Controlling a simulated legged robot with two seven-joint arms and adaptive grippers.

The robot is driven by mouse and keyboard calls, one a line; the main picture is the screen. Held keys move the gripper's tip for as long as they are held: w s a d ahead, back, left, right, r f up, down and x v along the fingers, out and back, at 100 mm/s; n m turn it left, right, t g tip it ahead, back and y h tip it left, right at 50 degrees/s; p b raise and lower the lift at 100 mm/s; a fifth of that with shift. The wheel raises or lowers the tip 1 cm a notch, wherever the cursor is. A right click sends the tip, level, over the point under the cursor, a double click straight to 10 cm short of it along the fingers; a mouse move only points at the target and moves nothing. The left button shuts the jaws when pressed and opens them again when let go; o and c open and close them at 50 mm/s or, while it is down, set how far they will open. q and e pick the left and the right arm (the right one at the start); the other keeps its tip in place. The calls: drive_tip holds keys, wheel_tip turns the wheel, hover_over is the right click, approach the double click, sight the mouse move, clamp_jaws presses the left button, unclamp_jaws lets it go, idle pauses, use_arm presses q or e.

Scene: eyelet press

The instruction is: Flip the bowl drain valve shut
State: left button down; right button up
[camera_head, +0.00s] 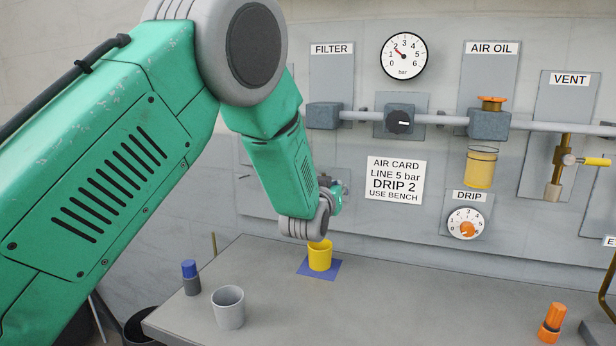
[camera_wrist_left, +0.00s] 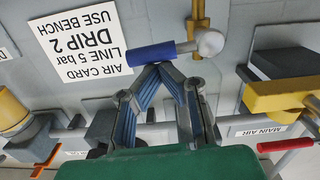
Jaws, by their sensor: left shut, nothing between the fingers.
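In the left wrist view, a lever with a blue sleeve (camera_wrist_left: 152,54) runs nearly crosswise from a pale round knob (camera_wrist_left: 210,43) below a brass stem (camera_wrist_left: 198,14). It appears to be the bowl drain valve. My left gripper (camera_wrist_left: 168,70) is shut and empty; its fingertips are right at the blue sleeve, and touching cannot be told for sure. In the head view, my left arm hides the valve and the left fingers. The filter block (camera_head: 323,116) shows under its FILTER sign. My right gripper is not in view.
A yellow cup (camera_head: 320,256) stands on a blue mat (camera_head: 303,268) below my wrist. A grey cup (camera_head: 228,308), a blue-capped bottle (camera_head: 190,278) and an orange bottle (camera_head: 552,324) stand on the bench (camera_head: 420,310). The wall panel carries pipes, a gauge (camera_head: 404,56) and a vent valve (camera_head: 562,158).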

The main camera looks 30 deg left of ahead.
use_arm(q)
drive_tip(key=shift+d+f, duration=0.3)
drive_tip(key=shift+d, duration=0.4)
drive_tip(key=shift+a, duration=0.1)
